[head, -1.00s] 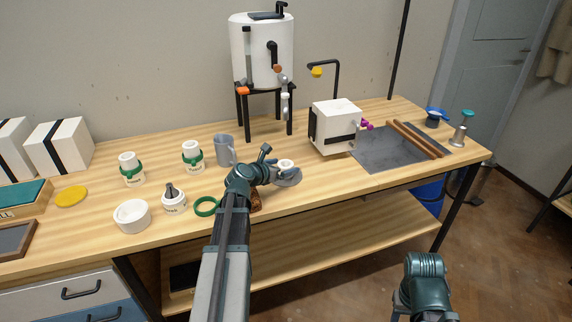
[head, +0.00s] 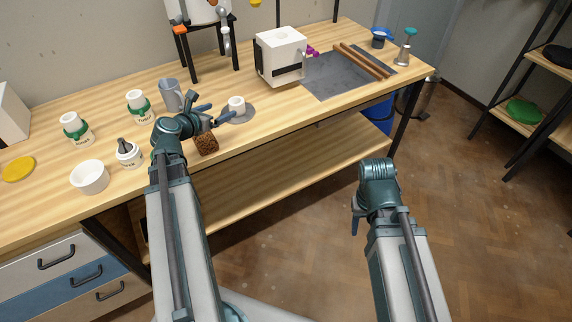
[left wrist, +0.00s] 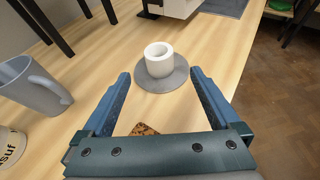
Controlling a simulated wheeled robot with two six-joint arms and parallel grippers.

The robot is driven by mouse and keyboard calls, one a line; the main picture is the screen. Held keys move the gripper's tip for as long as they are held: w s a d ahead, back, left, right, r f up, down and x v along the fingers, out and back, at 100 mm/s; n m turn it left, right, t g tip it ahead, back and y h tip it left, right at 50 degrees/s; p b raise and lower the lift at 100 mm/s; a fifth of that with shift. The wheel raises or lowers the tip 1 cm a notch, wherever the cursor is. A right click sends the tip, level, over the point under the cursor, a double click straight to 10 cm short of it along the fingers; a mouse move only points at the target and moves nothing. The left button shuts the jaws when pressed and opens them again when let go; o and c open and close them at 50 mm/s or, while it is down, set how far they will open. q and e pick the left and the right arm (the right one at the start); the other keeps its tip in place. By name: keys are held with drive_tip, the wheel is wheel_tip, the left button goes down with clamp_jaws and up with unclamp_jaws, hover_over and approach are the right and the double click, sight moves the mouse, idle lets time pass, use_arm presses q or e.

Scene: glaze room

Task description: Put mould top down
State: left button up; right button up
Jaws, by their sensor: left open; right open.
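No part clearly marked as a mould top shows. A white block with a black band (head: 281,57) stands at the middle back of the bench, upright; I cannot tell whether it is the mould. A small white cup (head: 237,104) stands upright on a round grey disc (head: 246,115); the cup also shows in the left wrist view (left wrist: 159,60). My left gripper (head: 213,115) is open and empty just left of the cup. In the left wrist view its fingers point toward the disc, with the cup beyond their tips. My right gripper (head: 356,216) is open and empty, low in front of the bench.
A brown sponge-like block (head: 206,144) lies by the left gripper. A grey mug (head: 171,95), labelled bottles (head: 140,107) and a white bowl (head: 89,177) stand to the left. A grey slab (head: 335,76) with wooden rods (head: 362,61) lies right. Bench front right of the disc is clear.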

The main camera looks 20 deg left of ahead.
use_arm(q)
drive_tip(key=s+d+f+m+g+h, duration=0.15)
drive_tip(key=d+f+m+g, duration=0.25)
drive_tip(key=d+m, duration=0.65)
drive_tip(key=d+f+m+g+h, duration=0.25)
drive_tip(key=d+f+m, duration=0.35)
drive_tip(key=d, duration=0.8)
drive_tip(key=s+d+f+m+g+y, duration=0.1)
drive_tip(key=s+d+m+g+y, duration=0.2)
drive_tip(key=s+d+m, duration=0.3)
drive_tip(key=s+d+f+m+g+y, duration=0.2)
drive_tip(key=s+d+m, duration=0.5)
drive_tip(key=m, duration=0.9)
drive_tip(key=shift+s+f+g+y, duration=0.15)
drive_tip(key=shift+s+g+y, duration=0.55)
drive_tip(key=shift+s+g, duration=0.4)
drive_tip(key=shift+w, duration=0.1)
wheel_tip(320, 180, up, 12)
drive_tip(key=p, duration=1.2)
drive_tip(key=shift+r, duration=0.2)
